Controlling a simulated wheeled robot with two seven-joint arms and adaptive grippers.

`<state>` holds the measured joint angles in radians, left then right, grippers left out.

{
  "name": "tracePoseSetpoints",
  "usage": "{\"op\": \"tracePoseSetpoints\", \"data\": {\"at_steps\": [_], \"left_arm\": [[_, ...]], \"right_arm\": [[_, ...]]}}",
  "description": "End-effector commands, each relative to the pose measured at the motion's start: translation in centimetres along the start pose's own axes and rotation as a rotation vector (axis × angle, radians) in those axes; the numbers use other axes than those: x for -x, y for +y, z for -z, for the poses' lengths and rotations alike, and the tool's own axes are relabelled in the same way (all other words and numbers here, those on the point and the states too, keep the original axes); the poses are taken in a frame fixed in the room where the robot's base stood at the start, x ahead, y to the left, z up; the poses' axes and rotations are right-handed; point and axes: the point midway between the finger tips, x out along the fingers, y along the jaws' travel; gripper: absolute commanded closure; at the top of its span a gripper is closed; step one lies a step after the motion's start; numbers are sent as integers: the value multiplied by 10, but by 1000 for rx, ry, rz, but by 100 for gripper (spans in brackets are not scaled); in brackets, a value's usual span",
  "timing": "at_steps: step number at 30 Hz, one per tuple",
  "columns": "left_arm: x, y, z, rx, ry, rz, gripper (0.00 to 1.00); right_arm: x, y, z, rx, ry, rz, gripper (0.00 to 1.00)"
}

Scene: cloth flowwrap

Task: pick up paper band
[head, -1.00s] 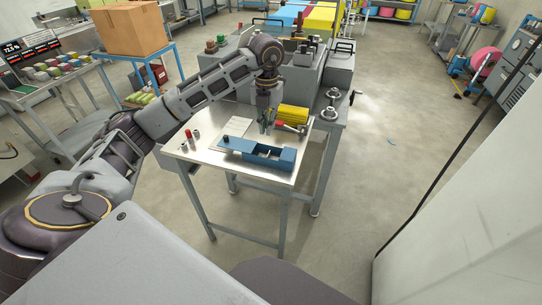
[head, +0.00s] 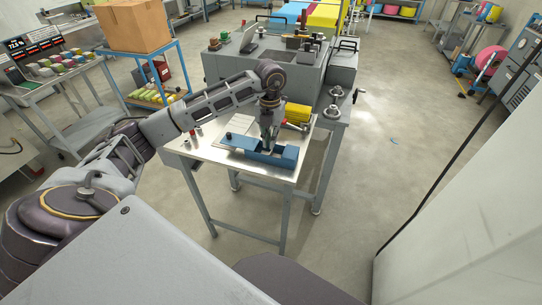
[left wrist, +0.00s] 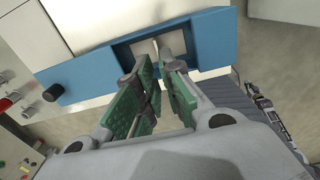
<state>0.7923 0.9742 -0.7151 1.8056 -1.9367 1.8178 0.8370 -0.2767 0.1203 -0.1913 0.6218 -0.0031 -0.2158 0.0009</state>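A long blue fixture (head: 284,162) lies near the front edge of the small metal table. It also shows in the left wrist view (left wrist: 215,38), with an open recess in its middle. A small pale piece (left wrist: 143,48) shows in the recess, partly behind a fingertip; it looks like the paper band, but I cannot be sure. My left gripper (head: 267,149) points down over the recess. In the left wrist view its green-padded fingers (left wrist: 158,66) stand apart, with the tips at the recess. I see nothing held between them. My right gripper is not in view.
A yellow stack (head: 297,113) stands at the table's back right. A pale sheet or plate (head: 240,124) lies behind the fixture. Small cylinders (head: 192,134) stand at the table's left. A grey machine (head: 255,70) is behind the table. Floor to the right is clear.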

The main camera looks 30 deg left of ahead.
Motion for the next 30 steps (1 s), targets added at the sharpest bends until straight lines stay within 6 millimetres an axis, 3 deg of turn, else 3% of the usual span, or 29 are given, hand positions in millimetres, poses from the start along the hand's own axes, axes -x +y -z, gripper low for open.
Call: {"op": "tracePoseSetpoints", "data": {"at_steps": [8, 15, 23, 30], "left_arm": [[-17, 0, 0, 0, -1, 1, 91], [-17, 0, 0, 0, -1, 0, 91], [-27, 0, -1, 0, 2, -1, 91], [-56, 0, -3, 0, 5, -2, 91]], "right_arm": [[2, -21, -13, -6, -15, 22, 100], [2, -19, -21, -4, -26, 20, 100], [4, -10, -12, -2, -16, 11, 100], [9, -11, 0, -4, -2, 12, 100]]}}
